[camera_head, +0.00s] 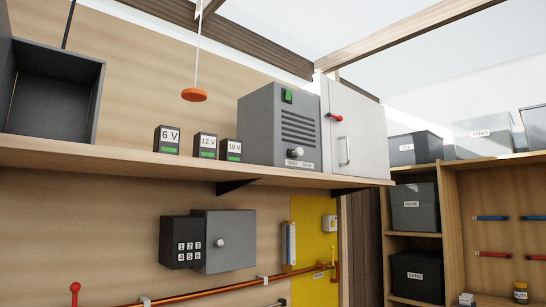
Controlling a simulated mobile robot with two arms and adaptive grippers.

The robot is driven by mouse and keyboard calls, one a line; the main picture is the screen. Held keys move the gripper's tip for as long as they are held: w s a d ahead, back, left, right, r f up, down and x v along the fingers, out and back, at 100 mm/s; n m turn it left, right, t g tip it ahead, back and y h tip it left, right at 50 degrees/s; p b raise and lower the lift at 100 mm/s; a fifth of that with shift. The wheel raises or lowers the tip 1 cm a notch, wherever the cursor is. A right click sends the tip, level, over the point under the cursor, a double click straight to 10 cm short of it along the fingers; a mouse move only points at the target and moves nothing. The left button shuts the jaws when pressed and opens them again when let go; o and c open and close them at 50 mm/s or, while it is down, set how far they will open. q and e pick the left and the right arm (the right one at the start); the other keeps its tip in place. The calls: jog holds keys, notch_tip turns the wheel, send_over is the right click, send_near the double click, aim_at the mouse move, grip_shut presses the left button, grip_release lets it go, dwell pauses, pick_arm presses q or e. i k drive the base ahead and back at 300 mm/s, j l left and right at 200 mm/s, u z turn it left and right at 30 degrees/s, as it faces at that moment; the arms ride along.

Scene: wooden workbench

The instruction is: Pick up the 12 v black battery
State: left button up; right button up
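The 12 V black battery (205,147) stands upright on the wooden wall shelf (120,160), with a white "12 V" label and a green strip. It is the middle one of three small black batteries. The 6 V battery (167,140) stands to its left and the 18 V battery (231,150) stands close to its right. Neither of my grippers shows in the head view.
A grey vented machine (280,130) and a white cabinet (355,130) stand right of the batteries. A dark open box (55,92) is at the left. An orange pull knob (194,95) hangs above. A keypad box (180,243) is below the shelf.

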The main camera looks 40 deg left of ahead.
aim_at(205, 145)
jog(key=i+l+u, duration=0.1)
jog(key=i+u, duration=0.15)
jog(key=i, duration=0.2)
jog(key=i+l+u, duration=0.25)
jog(key=i, duration=0.2)
jog(key=j, duration=0.1)
